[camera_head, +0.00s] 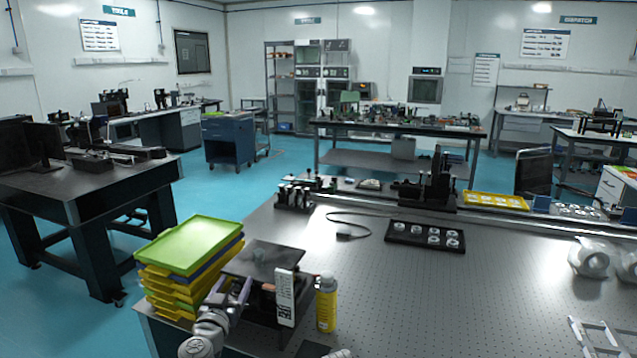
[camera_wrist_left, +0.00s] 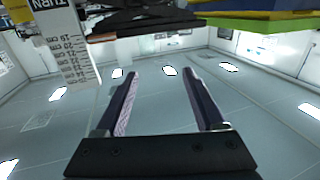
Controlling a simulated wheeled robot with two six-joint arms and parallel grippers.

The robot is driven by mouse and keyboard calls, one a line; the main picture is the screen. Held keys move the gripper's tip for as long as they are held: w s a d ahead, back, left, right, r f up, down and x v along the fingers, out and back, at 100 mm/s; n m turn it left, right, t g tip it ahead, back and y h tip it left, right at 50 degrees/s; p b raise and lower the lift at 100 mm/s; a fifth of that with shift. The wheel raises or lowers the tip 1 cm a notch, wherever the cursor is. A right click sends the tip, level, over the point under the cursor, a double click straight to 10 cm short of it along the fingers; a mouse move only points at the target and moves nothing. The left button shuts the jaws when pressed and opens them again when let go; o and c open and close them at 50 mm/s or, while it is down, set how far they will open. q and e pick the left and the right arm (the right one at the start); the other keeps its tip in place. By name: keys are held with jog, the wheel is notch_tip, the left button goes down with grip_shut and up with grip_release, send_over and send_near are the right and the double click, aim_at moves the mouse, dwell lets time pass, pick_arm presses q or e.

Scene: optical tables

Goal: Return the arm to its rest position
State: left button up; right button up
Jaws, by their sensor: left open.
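My left gripper (camera_head: 232,291) is at the front left of the near optical table, between a stack of trays and an upright white ruled plate. In the left wrist view its two fingers (camera_wrist_left: 155,75) are apart, with nothing between them. White rounded links of my left arm show below it.
The tray stack (camera_head: 190,246), green on top, stands left of the gripper. A dark flat plate (camera_head: 262,258) lies just beyond it. The ruled white plate (camera_head: 285,298) and a yellow bottle (camera_head: 326,303) stand to the right. The perforated tabletop (camera_head: 440,300) is mostly clear there.

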pick_arm(q)
jog(key=d+m+g+h, duration=0.1)
jog(key=d+h, duration=0.1)
jog(key=d, duration=0.2)
jog(key=s+d+f+m+g+h, duration=0.1)
jog(key=d, duration=0.2)
jog(key=d+f+m+g+h+p, duration=0.1)
jog(key=d+m+h, duration=0.1)
jog(key=d, duration=0.2)
jog(key=shift+s+d+f+h, duration=0.15)
jog(key=shift+s+d+h, duration=0.15)
jog(key=shift+s, duration=0.1)
jog(key=s+d+f+m+g+y+p, duration=0.1)
jog(key=s+d+f+m+g+p, duration=0.15)
jog(key=s+d+f+g, duration=1)
jog(key=s+a+f+n+g+y+p, duration=0.1)
jog(key=s+a+n+g+y+p, duration=0.1)
jog(key=s+a+y, duration=0.5)
jog(key=s+a+n, duration=0.1)
jog(key=s+a, duration=0.1)
jog(key=s, duration=0.1)
jog(key=shift+g, duration=0.35)
jog(key=shift+f+n, duration=0.1)
jog(key=shift+n, duration=0.15)
